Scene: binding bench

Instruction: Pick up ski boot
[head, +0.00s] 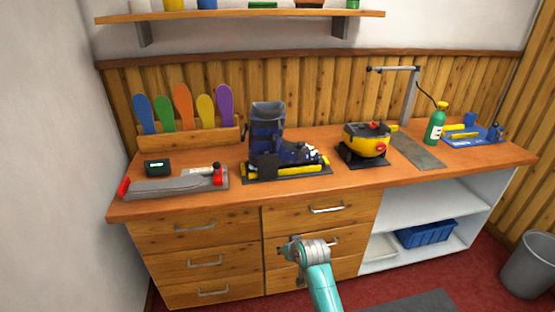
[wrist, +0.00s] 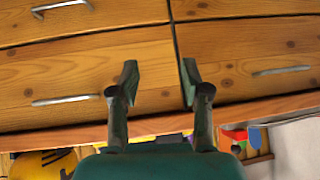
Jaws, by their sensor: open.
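The ski boot (head: 266,128) is dark blue and black with a tall open shaft. It stands upright on the bench, on or in a black and yellow binding stand (head: 285,169), with its toe pointing right in the head view. I cannot tell how firmly it sits there. My gripper (wrist: 159,78) is open and empty in the wrist view, its two fingers apart in front of the wooden drawer fronts. In the head view my arm is in front of the drawers, below the boot, and hides most of the gripper. The boot is not identifiable in the wrist view.
The wooden bench (head: 225,205) holds a clamped grey tool (head: 175,183) at left, a yellow machine (head: 366,142) right of the boot, and a green bottle (head: 435,124) farther right. Coloured boards (head: 182,105) stand behind. A shelf (head: 245,16) hangs above. Drawer handles protrude.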

